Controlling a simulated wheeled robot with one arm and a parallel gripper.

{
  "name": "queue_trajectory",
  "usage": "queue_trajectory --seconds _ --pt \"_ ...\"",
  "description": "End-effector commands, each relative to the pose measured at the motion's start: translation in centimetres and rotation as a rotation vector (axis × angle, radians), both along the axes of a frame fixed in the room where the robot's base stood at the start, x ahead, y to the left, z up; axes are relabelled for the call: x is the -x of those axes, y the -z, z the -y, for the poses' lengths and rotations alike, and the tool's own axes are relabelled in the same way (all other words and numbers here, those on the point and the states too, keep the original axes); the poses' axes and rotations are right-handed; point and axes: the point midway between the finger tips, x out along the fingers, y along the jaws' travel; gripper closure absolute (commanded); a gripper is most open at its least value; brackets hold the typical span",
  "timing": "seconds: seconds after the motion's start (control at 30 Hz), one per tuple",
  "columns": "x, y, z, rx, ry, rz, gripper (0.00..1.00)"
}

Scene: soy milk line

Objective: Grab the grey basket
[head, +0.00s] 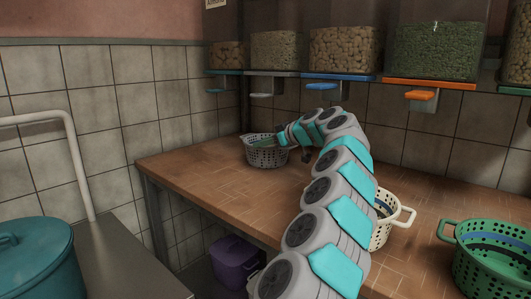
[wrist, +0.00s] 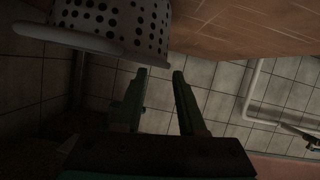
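The grey basket (head: 268,156) stands at the far left part of the brown tiled counter. Its side has several dark holes. In the wrist view the basket (wrist: 115,18) fills the upper left, and a pale rim or handle (wrist: 80,40) sticks out along its lower edge. My gripper (head: 282,137) is at the right side of the basket in the head view, over its rim. In the wrist view my gripper (wrist: 160,74) has its two fingers apart with nothing between them. The fingertips are close to the basket. I cannot tell whether they touch it.
A cream basket (head: 385,225) and a green basket (head: 490,258) stand on the counter (head: 205,175) at the right. Dispensers (head: 345,52) hang on the wall above. A teal pot (head: 38,262) and a white pipe (head: 75,150) are at the left; a purple bin (head: 235,260) is below.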

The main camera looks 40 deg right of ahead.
Motion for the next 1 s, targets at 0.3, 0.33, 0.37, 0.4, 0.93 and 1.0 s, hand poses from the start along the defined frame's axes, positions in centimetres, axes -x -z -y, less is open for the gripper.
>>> queue_trajectory --seconds 0.3,0.33,0.37,0.4,0.93,1.0 --pt "-3.1 1.2 -0.6 -0.002 -0.001 -0.004 0.60" --pt "-3.5 1.4 -0.6 -0.002 -0.001 -0.004 0.60" --pt "-3.9 1.6 -0.6 -0.001 -0.001 -0.004 0.60" --pt "-4.3 1.8 -0.6 -0.001 -0.001 -0.004 0.60" --pt "-5.0 2.1 -0.6 -0.001 0.000 0.000 0.82" --pt "-5.0 2.1 -0.6 -0.001 0.000 0.000 0.89"
